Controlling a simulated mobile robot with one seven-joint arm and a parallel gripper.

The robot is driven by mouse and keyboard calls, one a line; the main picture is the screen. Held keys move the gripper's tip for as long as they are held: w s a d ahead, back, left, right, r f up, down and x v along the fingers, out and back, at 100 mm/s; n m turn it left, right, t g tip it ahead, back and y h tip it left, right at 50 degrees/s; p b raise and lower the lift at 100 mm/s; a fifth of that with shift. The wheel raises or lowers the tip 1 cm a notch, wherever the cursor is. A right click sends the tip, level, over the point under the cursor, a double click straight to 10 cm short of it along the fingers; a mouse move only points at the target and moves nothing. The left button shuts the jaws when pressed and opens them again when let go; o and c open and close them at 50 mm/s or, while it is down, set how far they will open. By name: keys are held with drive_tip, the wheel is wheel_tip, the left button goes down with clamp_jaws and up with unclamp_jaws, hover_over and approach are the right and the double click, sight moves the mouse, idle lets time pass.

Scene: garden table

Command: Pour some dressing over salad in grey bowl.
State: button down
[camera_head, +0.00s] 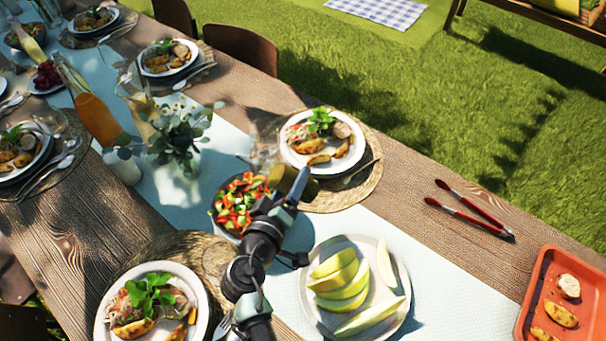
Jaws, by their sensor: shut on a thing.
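The grey bowl (216,224) of chopped red and green salad (236,203) stands on the pale table runner near the middle of the table. My gripper (291,185) is beside its right edge in the picture and is shut on a brownish-gold container, which I take for the dressing (281,178). The container looks tilted, close to lying on its side, and overlaps the view between the bowl and a plate. Its opening and its height above the table are hard to tell. My arm hides the lower right part of the bowl. No stream of dressing is visible.
A plate of melon slices (398,322) is right of my arm. A served plate (288,153) lies behind the gripper, another (202,305) at front left. A leafy vase (176,180) and an orange bottle (97,120) stand left. Tongs (470,215) and a red tray (532,285) are right.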

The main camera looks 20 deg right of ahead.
sight(273, 168)
drive_tip(key=a+m, duration=0.1)
drive_tip(key=a+r+y, duration=0.1)
drive_tip(key=w+a+m, duration=0.1)
drive_tip(key=shift+r+m+y, duration=0.25)
drive_tip(key=shift+m+y, duration=0.05)
wheel_tip(273, 168, up, 5)
drive_tip(key=m+y+p, duration=0.2)
drive_tip(key=m+p, duration=0.1)
drive_tip(key=p, duration=0.2)
drive_tip(key=shift+f+m, duration=0.1)
drive_tip(key=shift+m, duration=0.2)
drive_tip(key=shift+a+r+m+t+y+p, duration=0.1)
drive_tip(key=shift+r+m+t+y+p, duration=0.2)
drive_tip(key=shift+m+y+p, duration=0.15)
drive_tip(key=shift+f, duration=0.15)
